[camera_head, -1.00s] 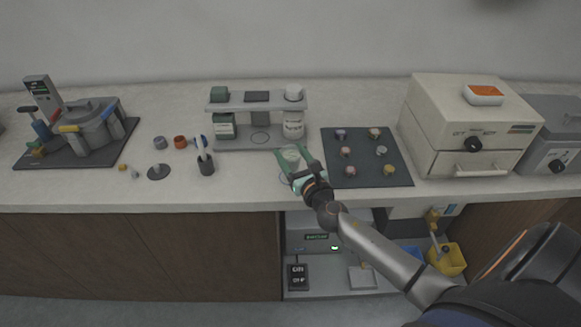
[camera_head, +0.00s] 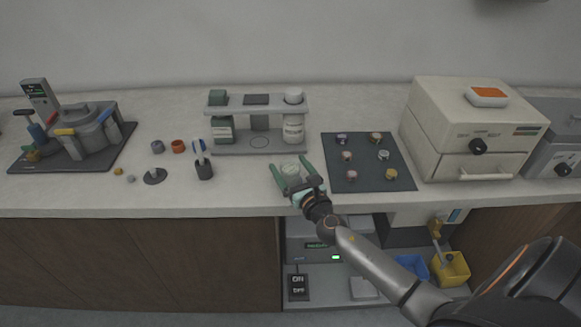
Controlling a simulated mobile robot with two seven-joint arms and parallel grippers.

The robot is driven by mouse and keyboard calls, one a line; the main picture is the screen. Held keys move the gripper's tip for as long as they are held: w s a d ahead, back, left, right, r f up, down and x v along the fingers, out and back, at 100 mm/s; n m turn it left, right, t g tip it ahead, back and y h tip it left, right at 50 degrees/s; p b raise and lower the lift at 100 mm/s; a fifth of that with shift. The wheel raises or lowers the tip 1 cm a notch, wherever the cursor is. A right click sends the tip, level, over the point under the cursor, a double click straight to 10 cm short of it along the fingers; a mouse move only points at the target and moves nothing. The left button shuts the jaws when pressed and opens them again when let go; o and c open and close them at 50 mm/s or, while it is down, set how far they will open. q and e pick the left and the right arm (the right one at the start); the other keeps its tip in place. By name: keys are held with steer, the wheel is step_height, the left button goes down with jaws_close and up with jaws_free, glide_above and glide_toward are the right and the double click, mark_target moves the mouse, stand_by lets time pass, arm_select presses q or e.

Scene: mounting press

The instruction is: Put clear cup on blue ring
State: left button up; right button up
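The clear cup (camera_head: 290,170) is a small, see-through vessel near the front of the counter, just in front of the grey shelf stand. My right gripper (camera_head: 288,162) reaches in from the front right, its green fingers spread on either side of the cup. The fingers look apart from the cup wall. The cup appears upright and low at the counter surface. The blue ring cannot be made out now; the cup and fingers cover the spot where a faint ring outline showed earlier. My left gripper is not in view.
The grey shelf stand (camera_head: 220,148) with bottles is just behind the cup. A dark mat (camera_head: 367,183) with several small pieces lies to the right.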

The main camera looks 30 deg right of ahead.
steer(key=shift+r, duration=0.2)
steer(key=shift+s+f, duration=0.1)
steer(key=shift+s, duration=0.25)
steer(key=s+a, duration=0.1)
steer(key=s, duration=1)
steer(key=shift+a+b, duration=0.4)
steer(key=shift+s, duration=0.1)
